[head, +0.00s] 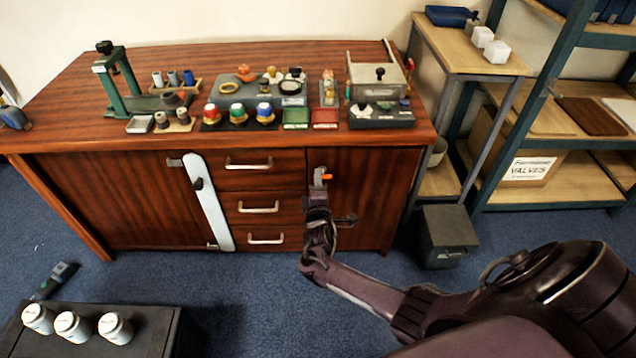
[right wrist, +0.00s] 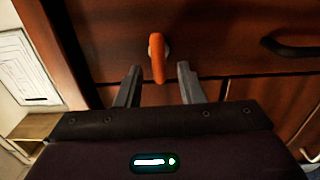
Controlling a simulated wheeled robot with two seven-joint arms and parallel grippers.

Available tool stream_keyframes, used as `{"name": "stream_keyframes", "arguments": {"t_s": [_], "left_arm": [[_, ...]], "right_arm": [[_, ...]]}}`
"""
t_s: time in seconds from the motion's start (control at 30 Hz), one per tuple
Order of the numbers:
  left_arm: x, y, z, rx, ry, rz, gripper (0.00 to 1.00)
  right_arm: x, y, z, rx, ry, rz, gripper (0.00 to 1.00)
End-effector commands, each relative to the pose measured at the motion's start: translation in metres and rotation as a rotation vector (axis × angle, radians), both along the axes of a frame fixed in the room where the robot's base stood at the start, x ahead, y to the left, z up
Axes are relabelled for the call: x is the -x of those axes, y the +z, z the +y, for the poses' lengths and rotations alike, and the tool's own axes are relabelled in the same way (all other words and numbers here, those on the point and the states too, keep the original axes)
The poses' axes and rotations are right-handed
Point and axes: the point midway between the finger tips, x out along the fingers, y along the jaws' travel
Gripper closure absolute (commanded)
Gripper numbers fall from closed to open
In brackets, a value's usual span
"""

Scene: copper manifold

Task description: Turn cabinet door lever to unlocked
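The cabinet door lever (head: 326,177) is a small orange handle on a grey mount, high on the right door (head: 375,185) of the wooden cabinet. In the right wrist view the orange lever (right wrist: 157,58) runs nearly upright in the picture, from a pale ring at its base. My right gripper (head: 318,196) is just in front of it, partly hidden by its own wrist in the head view. In the right wrist view its two fingers (right wrist: 159,72) are apart, with the lever's end between their tips and gaps on both sides. My left gripper is not in view.
Drawers with pale handles (head: 249,163) lie left of the lever. A white bar (head: 209,205) crosses the left door's edge. The cabinet top (head: 160,75) carries tools and valve parts. A dark bin (head: 448,238) stands on the floor to the right.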

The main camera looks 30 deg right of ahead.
Motion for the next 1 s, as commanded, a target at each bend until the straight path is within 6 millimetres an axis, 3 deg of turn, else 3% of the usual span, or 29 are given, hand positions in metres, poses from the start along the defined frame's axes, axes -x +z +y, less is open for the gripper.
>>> {"name": "stream_keyframes", "arguments": {"t_s": [0.23, 0.6, 1.0], "left_arm": [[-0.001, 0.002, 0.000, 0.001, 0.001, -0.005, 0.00], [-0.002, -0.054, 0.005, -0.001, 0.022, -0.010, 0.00], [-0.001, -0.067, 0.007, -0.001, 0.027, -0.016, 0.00]], "right_arm": [[0.005, 0.000, 0.003, -0.001, 0.000, 0.002, 0.65], [0.053, 0.001, 0.033, -0.002, 0.001, 0.001, 0.65], [0.067, 0.000, 0.041, 0.000, 0.000, 0.000, 0.65]]}}
